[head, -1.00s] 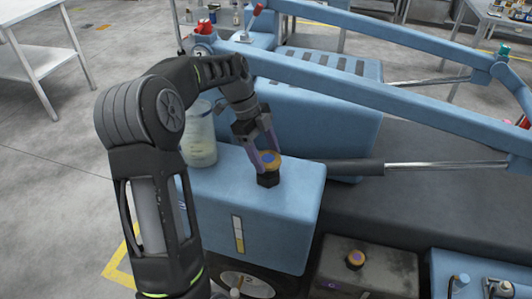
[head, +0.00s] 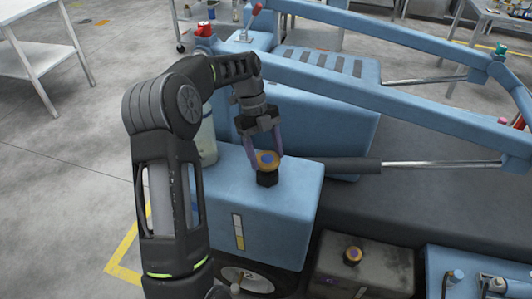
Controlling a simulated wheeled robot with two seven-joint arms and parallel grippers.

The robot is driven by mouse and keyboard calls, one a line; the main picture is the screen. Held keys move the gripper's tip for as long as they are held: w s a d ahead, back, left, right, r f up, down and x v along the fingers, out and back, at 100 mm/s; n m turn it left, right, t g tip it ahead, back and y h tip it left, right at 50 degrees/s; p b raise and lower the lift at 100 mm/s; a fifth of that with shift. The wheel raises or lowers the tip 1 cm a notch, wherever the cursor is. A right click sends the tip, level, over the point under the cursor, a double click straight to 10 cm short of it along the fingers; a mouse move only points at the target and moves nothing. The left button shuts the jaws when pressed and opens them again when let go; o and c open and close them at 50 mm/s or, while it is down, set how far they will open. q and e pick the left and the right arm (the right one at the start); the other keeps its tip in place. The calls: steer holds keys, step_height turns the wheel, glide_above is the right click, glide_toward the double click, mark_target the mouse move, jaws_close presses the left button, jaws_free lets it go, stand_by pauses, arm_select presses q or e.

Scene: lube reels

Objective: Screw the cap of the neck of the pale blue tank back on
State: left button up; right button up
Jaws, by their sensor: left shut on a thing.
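The pale blue tank (head: 275,215) stands in the middle of the view, with a level gauge on its front face. Its black neck (head: 267,179) rises from the top. An orange-yellow cap with a blue centre (head: 267,158) sits at the top of the neck. My left gripper (head: 266,154) comes down from above and is shut on this cap, one finger on each side. I cannot tell whether the cap's thread is engaged. My right gripper is not in view.
A similar orange cap (head: 353,254) sits on a dark grey box (head: 370,275) at the front. A translucent container (head: 207,140) stands behind my left arm. A blue beam and a hydraulic rod (head: 440,164) run to the right. A grey table (head: 35,65) stands far left.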

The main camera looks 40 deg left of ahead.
arm_select(q)
steer(key=shift+r+m+p, duration=0.2)
steer(key=shift+m+p, duration=0.4)
steer(key=shift+p, duration=0.45)
steer(key=m+g+p, duration=0.1)
steer(key=m+p, duration=0.1)
steer(key=p, duration=0.1)
steer(key=shift+m+y+p, duration=0.3)
steer(key=shift+p, duration=0.05)
steer(key=shift+f+m+g+p, duration=0.15)
steer(key=shift+m+g+p, duration=0.15)
steer(key=shift+m+p, duration=0.2)
steer(key=shift+f, duration=0.1)
steer(key=shift+d, duration=0.1)
